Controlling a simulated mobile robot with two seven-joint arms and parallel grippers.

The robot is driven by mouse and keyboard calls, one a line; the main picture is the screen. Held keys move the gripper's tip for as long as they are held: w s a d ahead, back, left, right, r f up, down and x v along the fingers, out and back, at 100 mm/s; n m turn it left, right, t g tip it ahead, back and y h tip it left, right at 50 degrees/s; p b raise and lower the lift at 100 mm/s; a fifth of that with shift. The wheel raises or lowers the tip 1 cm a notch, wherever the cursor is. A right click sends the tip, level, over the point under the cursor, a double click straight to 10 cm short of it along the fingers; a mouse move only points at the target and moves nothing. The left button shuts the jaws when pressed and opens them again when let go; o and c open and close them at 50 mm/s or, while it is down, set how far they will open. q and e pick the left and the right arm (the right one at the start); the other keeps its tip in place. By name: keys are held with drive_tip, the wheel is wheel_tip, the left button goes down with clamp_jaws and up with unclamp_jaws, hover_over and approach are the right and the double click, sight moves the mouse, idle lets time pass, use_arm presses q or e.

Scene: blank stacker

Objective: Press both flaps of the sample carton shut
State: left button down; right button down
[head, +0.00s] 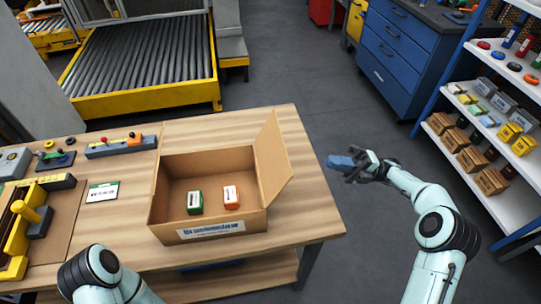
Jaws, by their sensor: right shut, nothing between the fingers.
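The sample carton (157,205) is a brown cardboard box that stands open on the wooden table, with a printed white label on its front. Its right flap (272,158) stands up, leaning outward to the right. I cannot clearly make out the left flap. Inside lie a green-and-white item (194,202) and an orange-and-white item (231,197). My right gripper (341,162) is shut and empty, with bluish fingers pointing left, apart from the carton and to the right of its raised flap. Part of my left arm shows at the bottom left, but its gripper is out of view.
The table (305,205) is bare to the carton's right. A label card (102,192), a control bar (121,146) and a yellow fixture (22,232) are to its left. A stocked shelf (495,125) stands right, a blue cabinet (393,50) behind, and a roller conveyor (140,60) at back left.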

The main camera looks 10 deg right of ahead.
sight(277, 153)
drive_tip(key=p+x, duration=0.2)
drive_tip(key=x, duration=1.2)
drive_tip(key=shift+a, duration=0.15)
